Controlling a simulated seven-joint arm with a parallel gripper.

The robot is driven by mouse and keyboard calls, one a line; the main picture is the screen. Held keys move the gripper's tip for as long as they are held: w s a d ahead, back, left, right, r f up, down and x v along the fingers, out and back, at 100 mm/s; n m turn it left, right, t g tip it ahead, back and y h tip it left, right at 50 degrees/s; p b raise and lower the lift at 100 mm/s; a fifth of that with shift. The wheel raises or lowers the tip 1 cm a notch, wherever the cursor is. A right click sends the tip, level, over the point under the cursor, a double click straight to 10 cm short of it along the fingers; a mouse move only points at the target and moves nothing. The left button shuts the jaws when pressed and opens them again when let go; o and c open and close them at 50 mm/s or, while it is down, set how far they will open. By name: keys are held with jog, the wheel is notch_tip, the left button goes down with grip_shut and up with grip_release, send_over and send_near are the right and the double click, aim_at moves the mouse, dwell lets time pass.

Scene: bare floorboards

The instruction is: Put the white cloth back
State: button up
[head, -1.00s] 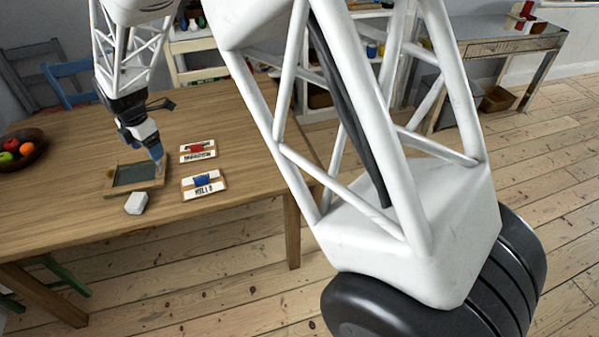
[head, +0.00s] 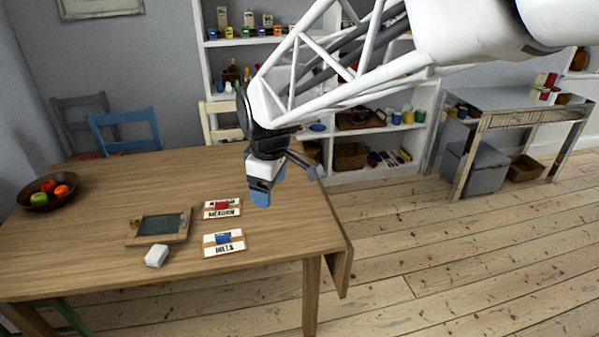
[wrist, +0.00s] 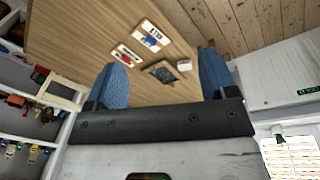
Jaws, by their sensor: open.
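The folded white cloth (head: 157,255) lies on the wooden table near its front edge, just in front of a small framed slate (head: 161,225). In the wrist view the white cloth (wrist: 184,65) shows beside the slate (wrist: 163,73), between my fingers but well beyond them. My gripper (head: 262,195) is raised above the table, to the right of and behind the cloth. Its two blue fingers stand apart in the wrist view (wrist: 161,85), with nothing between them.
Two lettered cards, one with a red piece (head: 222,207) and one with a blue piece (head: 223,240), lie right of the slate. A fruit bowl (head: 48,196) stands at the table's left. Shelves (head: 375,130) and a grey side table (head: 515,100) stand behind.

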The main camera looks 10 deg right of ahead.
jog(key=s+d+m, duration=0.5)
jog(key=s+m, duration=0.1)
jog(key=s, duration=0.4)
jog(key=s+d+m+t, duration=0.1)
jog(key=s+d+m, duration=0.5)
jog(key=s, duration=0.4)
jog(key=shift+s+d, duration=0.2)
jog(key=shift+s, duration=0.2)
